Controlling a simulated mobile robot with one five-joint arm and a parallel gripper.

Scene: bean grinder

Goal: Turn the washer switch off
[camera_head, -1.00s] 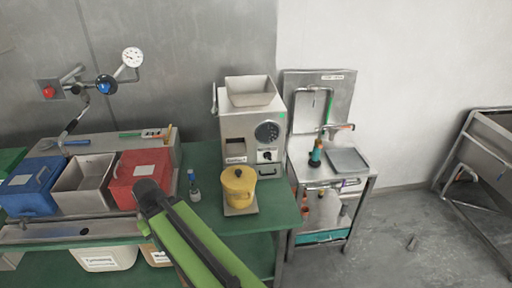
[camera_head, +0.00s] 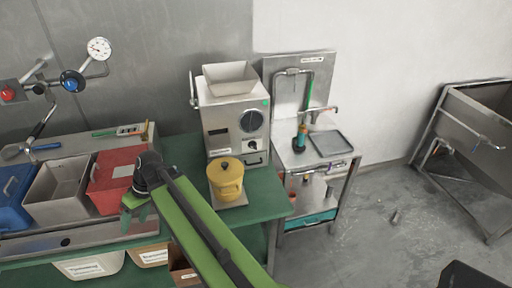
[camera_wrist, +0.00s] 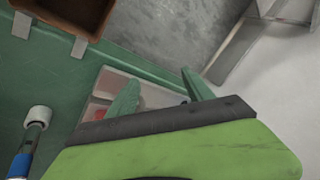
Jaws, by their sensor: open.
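The likely washer is a steel sink stand (camera_head: 345,180) with a tall backsplash and a tap (camera_head: 322,110), right of the green table in the head view. A small panel shows on its front edge, but it is too small to make out the switch or its setting. My gripper (camera_head: 134,212) is at the end of my green arm, left of the yellow pot and well away from the stand. In the wrist view its two green fingers (camera_wrist: 160,95) are apart with nothing held between them.
The grinder (camera_head: 236,115) and yellow pot (camera_head: 227,180) stand on the green table (camera_head: 265,208). A red bin (camera_head: 112,180) is beside my gripper. Grey floor (camera_head: 380,225) right of the stand is clear.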

